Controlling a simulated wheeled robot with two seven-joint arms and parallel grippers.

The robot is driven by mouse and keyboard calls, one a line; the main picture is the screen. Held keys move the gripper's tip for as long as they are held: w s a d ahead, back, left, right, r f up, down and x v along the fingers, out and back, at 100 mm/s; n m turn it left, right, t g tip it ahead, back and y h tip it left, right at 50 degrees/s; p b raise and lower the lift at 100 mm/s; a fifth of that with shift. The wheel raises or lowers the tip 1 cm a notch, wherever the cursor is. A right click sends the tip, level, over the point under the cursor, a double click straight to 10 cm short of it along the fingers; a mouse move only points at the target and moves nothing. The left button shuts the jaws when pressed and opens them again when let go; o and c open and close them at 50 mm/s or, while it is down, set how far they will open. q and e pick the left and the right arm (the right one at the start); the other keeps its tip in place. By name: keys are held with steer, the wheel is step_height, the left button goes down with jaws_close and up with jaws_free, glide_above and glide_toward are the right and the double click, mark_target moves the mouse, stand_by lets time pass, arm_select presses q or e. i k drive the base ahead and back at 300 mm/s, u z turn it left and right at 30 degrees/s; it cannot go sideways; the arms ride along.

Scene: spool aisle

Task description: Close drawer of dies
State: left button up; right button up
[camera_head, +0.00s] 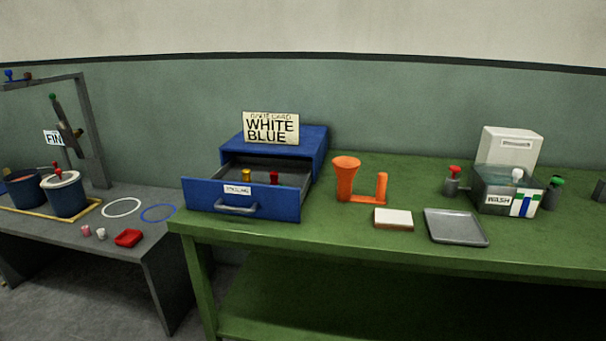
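A blue drawer cabinet (308,142) stands at the left end of the green bench. Its drawer (270,204) is pulled out toward me, with a grey handle (236,209) and a small label on the front. Inside the open drawer stand a die with a yellow top (247,175) and a die with a red top (274,178). A card (270,128) reading "WHITE BLUE" stands on the cabinet. Neither of my grippers shows in the head view.
The green bench (370,245) also holds an orange funnel-like stand (346,178), a white block (393,219), a grey tray (456,228) and a wash container (492,191). At left, a lower grey table (120,233) carries pots, rings and a red piece (128,238).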

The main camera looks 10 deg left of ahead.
mark_target(225, 192)
steer(key=z, duration=0.05)
steer(key=k, duration=0.55)
steer(key=u, duration=0.75)
steer(key=i, duration=1.5)
steer(key=z, duration=0.65)
